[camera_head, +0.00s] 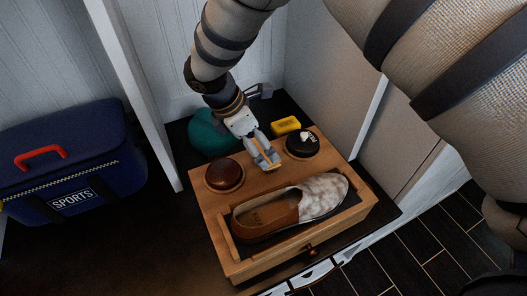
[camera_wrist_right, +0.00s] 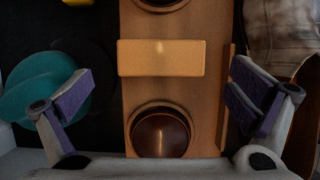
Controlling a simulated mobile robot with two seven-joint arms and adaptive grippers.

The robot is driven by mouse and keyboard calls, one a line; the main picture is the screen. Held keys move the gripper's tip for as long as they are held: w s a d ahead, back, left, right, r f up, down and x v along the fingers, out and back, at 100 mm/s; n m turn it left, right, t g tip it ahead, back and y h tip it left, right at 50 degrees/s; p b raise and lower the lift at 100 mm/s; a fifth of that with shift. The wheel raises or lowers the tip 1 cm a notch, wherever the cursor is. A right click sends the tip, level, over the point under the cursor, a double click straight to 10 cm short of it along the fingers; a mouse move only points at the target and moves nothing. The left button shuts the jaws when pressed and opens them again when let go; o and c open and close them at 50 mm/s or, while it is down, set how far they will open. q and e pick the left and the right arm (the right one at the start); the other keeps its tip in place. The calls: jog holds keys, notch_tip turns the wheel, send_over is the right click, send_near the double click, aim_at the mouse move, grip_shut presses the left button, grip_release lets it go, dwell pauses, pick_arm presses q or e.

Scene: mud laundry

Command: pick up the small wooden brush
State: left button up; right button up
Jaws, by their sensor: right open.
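The small wooden brush shows in the right wrist view as a plain, light tan block (camera_wrist_right: 160,57). It lies on top of a wooden shoe-care box (camera_wrist_right: 143,88), between two round recesses. In the head view my right gripper (camera_head: 266,158) is over the box and mostly hides the brush. In the right wrist view the gripper (camera_wrist_right: 160,98) is open, with its fingers wide apart on either side of the box's top strip. Nothing is between the fingertips, and the brush appears a little ahead of them. My left gripper is not in view.
A brown round tin (camera_head: 225,175) and a black round tin (camera_head: 302,143) sit in the recesses. A brown and white shoe (camera_head: 290,207) lies in the box's front tray. Behind are a teal ball-like object (camera_head: 210,135) and a yellow block (camera_head: 286,125). A blue sports bag (camera_head: 65,150) stands left.

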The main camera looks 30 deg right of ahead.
jog(key=x, duration=0.5)
jog(key=shift+d+f, duration=0.1)
jog(key=shift+f, duration=0.05)
jog(key=c, duration=1.2)
